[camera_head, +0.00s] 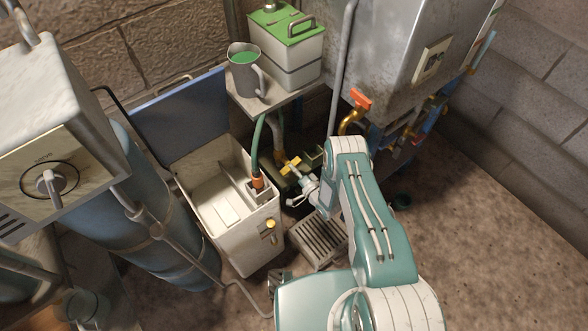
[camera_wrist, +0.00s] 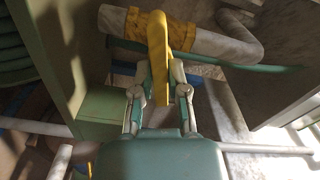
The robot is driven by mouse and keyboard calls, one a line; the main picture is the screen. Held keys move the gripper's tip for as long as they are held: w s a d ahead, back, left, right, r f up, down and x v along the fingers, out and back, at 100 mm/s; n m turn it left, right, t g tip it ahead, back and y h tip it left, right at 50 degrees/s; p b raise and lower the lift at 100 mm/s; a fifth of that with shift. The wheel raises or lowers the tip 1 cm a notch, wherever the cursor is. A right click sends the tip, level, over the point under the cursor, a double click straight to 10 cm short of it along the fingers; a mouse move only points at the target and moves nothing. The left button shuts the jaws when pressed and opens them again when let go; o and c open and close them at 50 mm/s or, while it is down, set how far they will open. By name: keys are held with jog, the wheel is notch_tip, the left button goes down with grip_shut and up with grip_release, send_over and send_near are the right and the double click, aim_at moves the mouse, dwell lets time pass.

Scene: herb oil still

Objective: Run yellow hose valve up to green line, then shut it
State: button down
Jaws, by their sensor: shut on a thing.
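The yellow hose valve (camera_head: 290,166) sits low beside the white box, under the small shelf. In the wrist view its flat yellow handle (camera_wrist: 159,55) stands in front of a pale pipe with a yellow collar (camera_wrist: 185,35). My gripper (camera_head: 303,188) reaches in from the right. In the wrist view my gripper (camera_wrist: 160,88) has its fingers on both sides of the handle's lower end, shut on it. A green hose (camera_head: 256,145) drops to an orange fitting inside the white box (camera_head: 253,258). I cannot make out a green line or a liquid level.
A grey mug (camera_head: 246,82) with green contents and a green-lidded container (camera_head: 287,62) stand on the shelf above. An orange-handled tap (camera_head: 360,99) sits near my arm. A floor grate (camera_head: 318,240) lies below my gripper. Blue cylinders (camera_head: 150,235) stand left.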

jog(key=n, duration=1)
jog(key=shift+s+a+f+n, duration=0.1)
jog(key=shift+s+f+n, duration=0.1)
jog(key=shift+f+n, duration=0.1)
dwell(0.4)
jog(key=c, duration=0.8)
grip_release()
jog(key=shift+o, duration=0.8)
jog(key=shift+w+r, duration=0.1)
jog(key=v, duration=1.2)
